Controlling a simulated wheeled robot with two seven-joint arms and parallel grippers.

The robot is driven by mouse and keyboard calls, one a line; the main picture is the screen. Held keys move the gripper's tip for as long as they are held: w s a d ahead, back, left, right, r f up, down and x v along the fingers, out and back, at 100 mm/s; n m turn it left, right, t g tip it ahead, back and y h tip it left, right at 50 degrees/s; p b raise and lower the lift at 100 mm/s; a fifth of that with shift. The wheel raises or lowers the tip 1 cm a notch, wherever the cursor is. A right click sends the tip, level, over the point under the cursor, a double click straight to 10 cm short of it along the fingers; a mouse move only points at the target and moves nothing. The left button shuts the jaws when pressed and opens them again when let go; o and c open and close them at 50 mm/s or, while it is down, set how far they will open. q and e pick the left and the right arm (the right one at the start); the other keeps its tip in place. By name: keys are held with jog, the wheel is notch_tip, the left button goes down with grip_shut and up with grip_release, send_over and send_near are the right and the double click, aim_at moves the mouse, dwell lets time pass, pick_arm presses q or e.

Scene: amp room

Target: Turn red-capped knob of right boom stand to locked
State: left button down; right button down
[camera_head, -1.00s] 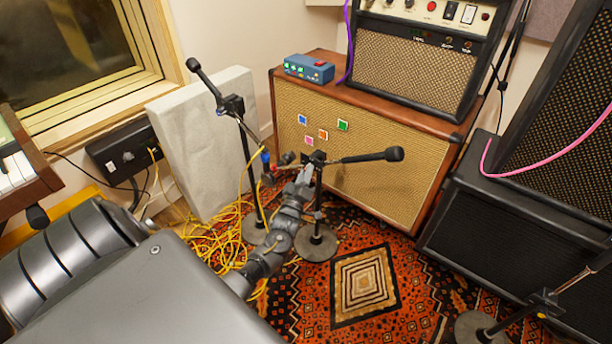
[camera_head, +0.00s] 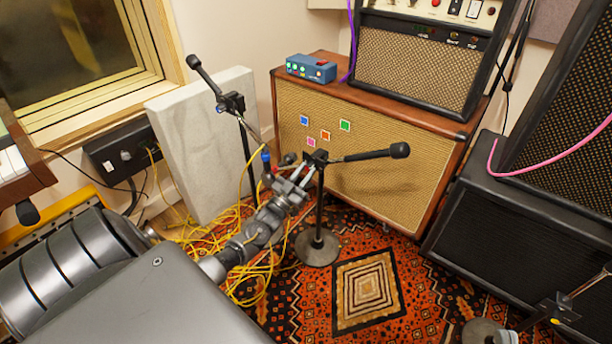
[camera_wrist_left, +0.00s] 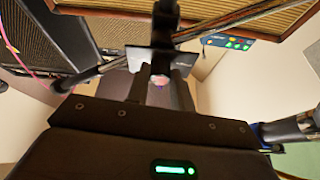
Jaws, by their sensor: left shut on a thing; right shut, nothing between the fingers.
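The right boom stand (camera_head: 320,205) stands on the rug before the wooden speaker cabinet. Its boom carries a black microphone (camera_head: 400,150) to the right. My left gripper (camera_head: 307,172) reaches its clutch from the lower left. In the left wrist view the fingers (camera_wrist_left: 160,88) are shut on the red-capped knob (camera_wrist_left: 159,80), which shows only as a small pinkish-red spot between them. The fingers hide the rest of the knob, so I cannot tell its turn angle. My right gripper is not in view.
The left boom stand (camera_head: 246,145) is close beside my left wrist. Yellow cables (camera_head: 190,240) lie around its foot. Another stand (camera_head: 563,308) is at the lower right. The patterned rug (camera_head: 365,290) is clear in the middle.

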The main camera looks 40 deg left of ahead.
pick_arm(q)
jog(key=m+h, duration=0.1)
jog(key=m, duration=0.1)
jog(key=m+h, duration=0.2)
jog(key=m, duration=0.1)
jog(key=shift+a, duration=0.2)
jog(key=shift+a+m+g+h, duration=0.1)
jog(key=shift+m+g+h, duration=0.6)
jog(key=shift+m, duration=1)
jog(key=shift+m+h, duration=0.3)
jog(key=c, duration=1.2)
grip_release()
jog(key=shift+r, duration=0.1)
jog(key=shift+s, duration=0.1)
